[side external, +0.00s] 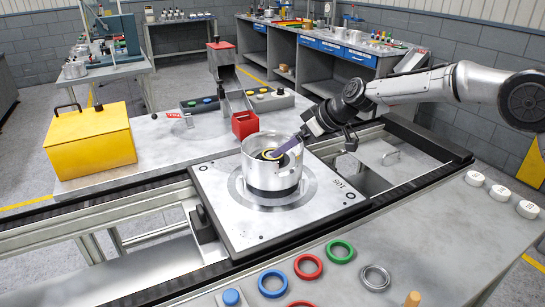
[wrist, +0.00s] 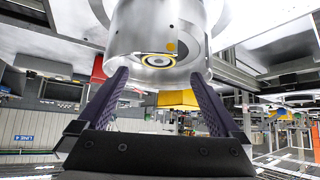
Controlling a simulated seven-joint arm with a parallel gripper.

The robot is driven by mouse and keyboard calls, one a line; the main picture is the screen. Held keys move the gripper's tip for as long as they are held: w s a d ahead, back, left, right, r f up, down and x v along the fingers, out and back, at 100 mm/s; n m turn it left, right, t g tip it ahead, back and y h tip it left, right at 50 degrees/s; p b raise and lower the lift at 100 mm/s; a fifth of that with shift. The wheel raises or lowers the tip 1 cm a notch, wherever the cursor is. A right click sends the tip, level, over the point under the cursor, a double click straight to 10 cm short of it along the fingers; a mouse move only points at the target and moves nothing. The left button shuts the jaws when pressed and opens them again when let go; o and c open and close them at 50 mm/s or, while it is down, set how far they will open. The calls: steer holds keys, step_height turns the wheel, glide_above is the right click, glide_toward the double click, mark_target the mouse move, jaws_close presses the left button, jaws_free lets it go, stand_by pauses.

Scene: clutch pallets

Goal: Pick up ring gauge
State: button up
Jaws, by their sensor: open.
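A steel ring (side external: 375,277), which looks like the ring gauge, lies flat on the front bench at the lower right of the side view. My gripper (side external: 271,154) is far from it, at the open top of a silver clutch housing (side external: 260,188). In the wrist view my gripper (wrist: 158,76) is open, with its two purple fingers spread and nothing held between them. The housing (wrist: 158,28) fills the top of that view, with a yellow and dark ring inside. I cannot tell whether the fingers touch the housing. The steel ring cannot be made out in the wrist view.
The housing stands on a square pallet (side external: 222,218) on the conveyor. Red (side external: 308,267), blue (side external: 272,283) and green (side external: 339,251) rings lie beside the steel ring. White round pieces (side external: 500,192) sit at right. A yellow box (side external: 90,145) and red bin (side external: 244,125) stand behind.

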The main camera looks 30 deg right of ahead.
steer(key=shift+x, duration=2.7)
steer(key=shift+d, duration=0.1)
steer(key=c, duration=1.4)
jaws_close()
steer(key=shift+r, duration=0.15)
